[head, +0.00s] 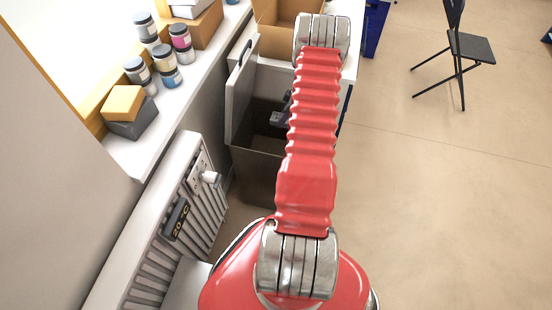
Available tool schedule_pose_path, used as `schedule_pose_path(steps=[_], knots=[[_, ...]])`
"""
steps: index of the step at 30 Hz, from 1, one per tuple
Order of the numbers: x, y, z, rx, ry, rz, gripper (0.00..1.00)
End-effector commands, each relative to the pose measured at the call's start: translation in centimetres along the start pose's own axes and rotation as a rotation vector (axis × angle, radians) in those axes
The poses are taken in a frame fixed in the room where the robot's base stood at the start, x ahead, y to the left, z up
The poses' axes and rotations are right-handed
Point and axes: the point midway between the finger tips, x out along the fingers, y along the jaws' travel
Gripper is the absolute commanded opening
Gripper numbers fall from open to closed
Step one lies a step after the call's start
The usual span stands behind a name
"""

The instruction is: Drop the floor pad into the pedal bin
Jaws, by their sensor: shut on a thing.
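The pedal bin (257,172) is a tall grey-brown box below the centre of the head view. Its pale lid (240,88) stands open on the left, and its inside looks dark. My gripper (281,117) shows only in part, as a small dark grey shape beside my red arm, over the bin's opening. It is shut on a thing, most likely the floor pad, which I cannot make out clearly. My arm hides the right side of the bin and much of the gripper. I cannot tell how deep the gripper is in the opening.
A white radiator (190,195) is at the left, near the bin. A ledge (128,158) above it holds several jars (166,65) and a yellow block (122,103). A cardboard box (275,35) stands behind the bin. A black chair (470,47) is at the far right, with open floor before it.

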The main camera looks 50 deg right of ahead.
Motion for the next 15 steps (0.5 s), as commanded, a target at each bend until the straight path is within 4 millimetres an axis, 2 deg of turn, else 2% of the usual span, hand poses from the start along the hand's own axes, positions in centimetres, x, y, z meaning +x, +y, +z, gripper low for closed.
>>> schedule_pose_path(steps=[7, 15], knots=[[1.9, 0.0, 0.8, 0.001, 0.0, -0.001, 0.21], [2.4, 0.1, 1.1, 0.001, 0.0, 0.001, 0.21]])
